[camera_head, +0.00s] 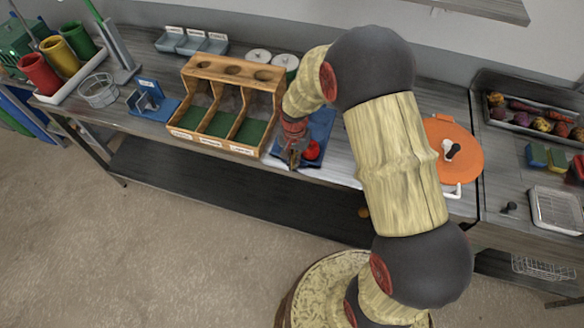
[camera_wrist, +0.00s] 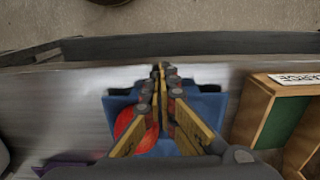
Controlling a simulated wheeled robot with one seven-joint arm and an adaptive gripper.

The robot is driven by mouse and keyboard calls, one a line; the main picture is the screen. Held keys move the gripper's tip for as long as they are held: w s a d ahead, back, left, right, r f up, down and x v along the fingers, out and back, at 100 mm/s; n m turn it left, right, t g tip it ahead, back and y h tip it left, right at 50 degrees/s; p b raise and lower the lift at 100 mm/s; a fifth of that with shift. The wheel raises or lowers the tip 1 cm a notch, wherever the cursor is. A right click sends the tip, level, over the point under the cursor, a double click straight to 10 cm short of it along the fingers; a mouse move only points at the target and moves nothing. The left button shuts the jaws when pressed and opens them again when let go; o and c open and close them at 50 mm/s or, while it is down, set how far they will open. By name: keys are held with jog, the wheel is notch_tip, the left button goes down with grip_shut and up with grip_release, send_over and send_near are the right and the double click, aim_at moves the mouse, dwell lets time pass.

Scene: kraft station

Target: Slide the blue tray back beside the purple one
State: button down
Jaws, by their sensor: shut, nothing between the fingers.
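The blue tray (camera_head: 322,124) lies flat on the grey bench, just right of the wooden bin rack. It fills the middle of the wrist view (camera_wrist: 208,104), with a red round item (camera_head: 312,151) on it. My gripper (camera_head: 292,163) is shut and empty, low at the tray's front end; the fingertips (camera_wrist: 160,70) meet near the tray's edge by the bench front. I cannot tell whether they touch the tray. A purple edge (camera_wrist: 62,164), perhaps the purple tray, shows at the lower left of the wrist view. My arm hides that area in the head view.
The wooden bin rack (camera_head: 226,68) stands close beside the blue tray. An orange round board (camera_head: 466,150) lies right of my arm. White round lids (camera_head: 258,56) are behind. The bench's front edge is close to my gripper.

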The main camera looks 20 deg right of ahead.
jog(key=w+d, duration=0.3)
jog(key=w, duration=0.2)
jog(key=w+d, duration=0.7)
jog(key=w, duration=0.2)
jog(key=shift+w+d+b, duration=0.3)
jog(key=shift+w, duration=0.05)
